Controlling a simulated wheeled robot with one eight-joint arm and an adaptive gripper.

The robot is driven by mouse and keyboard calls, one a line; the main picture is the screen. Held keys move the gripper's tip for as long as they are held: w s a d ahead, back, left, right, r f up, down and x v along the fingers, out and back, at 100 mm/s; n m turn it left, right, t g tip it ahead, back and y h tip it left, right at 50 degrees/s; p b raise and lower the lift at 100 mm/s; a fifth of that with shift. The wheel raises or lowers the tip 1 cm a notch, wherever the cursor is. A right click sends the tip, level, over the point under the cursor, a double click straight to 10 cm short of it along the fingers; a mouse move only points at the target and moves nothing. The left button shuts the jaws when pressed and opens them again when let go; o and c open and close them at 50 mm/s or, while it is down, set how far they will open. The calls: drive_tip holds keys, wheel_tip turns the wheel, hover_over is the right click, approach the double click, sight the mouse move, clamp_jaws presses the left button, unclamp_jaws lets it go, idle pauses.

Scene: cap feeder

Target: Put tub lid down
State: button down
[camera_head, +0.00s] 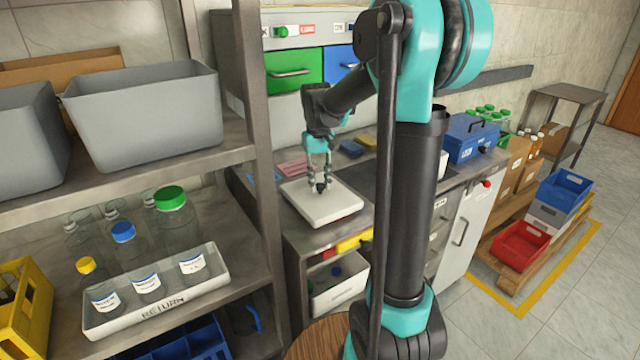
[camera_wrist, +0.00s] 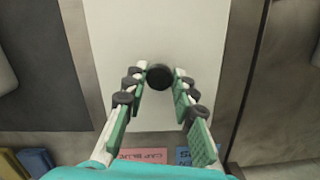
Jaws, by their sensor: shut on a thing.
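The tub lid (camera_head: 335,206) is a flat white rectangular lid with a dark round knob (camera_head: 320,187) in its middle. It is at the left end of the metal counter, and it looks level. My gripper (camera_head: 320,180) points down over it with its fingers around the knob. In the wrist view the white lid (camera_wrist: 190,30) fills the middle, and the dark knob (camera_wrist: 159,77) sits between the fingertips of my gripper (camera_wrist: 160,82). I cannot tell whether the lid touches the counter or is held just above it.
A pink card (camera_head: 292,168) and blue and yellow pads (camera_head: 352,148) lie behind the lid. A dark mat is to its right. A shelf post (camera_head: 258,170) stands close on the left. A blue toolbox (camera_head: 470,138) is farther right on the counter. An open drawer (camera_head: 338,292) is below.

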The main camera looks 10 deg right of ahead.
sight(319, 184)
drive_tip(key=shift+f, duration=0.35)
drive_tip(key=shift+f, duration=0.45)
drive_tip(key=c, duration=1.2)
unclamp_jaws()
drive_tip(key=shift+r, duration=0.1)
drive_tip(key=r, duration=0.4)
drive_tip(key=w+r, duration=0.1)
drive_tip(key=r, duration=0.7)
drive_tip(key=shift+w+a+r, duration=0.1)
drive_tip(key=shift+w+r, duration=0.1)
drive_tip(key=shift+r, duration=0.15)
